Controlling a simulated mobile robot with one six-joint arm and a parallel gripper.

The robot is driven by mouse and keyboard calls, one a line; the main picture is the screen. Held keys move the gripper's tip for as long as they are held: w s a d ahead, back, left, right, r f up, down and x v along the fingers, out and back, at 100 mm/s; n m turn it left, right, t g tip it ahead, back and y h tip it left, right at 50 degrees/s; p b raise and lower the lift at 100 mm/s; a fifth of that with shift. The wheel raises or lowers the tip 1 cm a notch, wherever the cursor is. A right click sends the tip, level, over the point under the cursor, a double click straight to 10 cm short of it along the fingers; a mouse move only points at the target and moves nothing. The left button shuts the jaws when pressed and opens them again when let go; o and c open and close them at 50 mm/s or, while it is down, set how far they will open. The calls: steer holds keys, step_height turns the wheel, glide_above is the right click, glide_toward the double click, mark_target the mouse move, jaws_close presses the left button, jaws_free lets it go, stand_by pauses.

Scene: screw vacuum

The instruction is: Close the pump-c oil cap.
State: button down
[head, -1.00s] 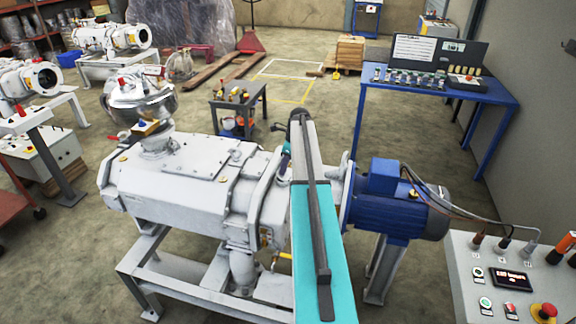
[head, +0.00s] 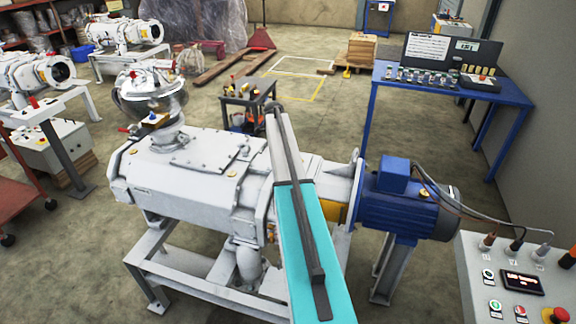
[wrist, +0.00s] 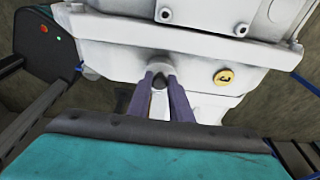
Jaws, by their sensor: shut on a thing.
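In the wrist view my gripper (wrist: 161,82) has its two purple fingers at a rounded grey boss (wrist: 158,68) on the white pump housing. The fingers are shut on a small dark part (wrist: 159,82) at the boss, which looks like the oil cap. The fingers hide much of it, so I cannot tell how far it is seated. The white pump (head: 190,180) with its blue motor (head: 405,210) fills the middle of the head view. There my arm hides the gripper and the cap.
A round yellow fitting (wrist: 226,77) sits on the housing right of my fingers. A control box (head: 515,275) stands at the lower right, a blue bench (head: 450,90) at the back right. A small cart (head: 247,100) stands behind the pump. The floor beyond is mostly open.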

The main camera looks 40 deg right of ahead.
steer(key=c, duration=1.6)
jaws_free()
steer(key=shift+b+v, duration=2.35)
steer(key=shift+v, duration=4.5)
steer(key=shift+a, duration=0.1)
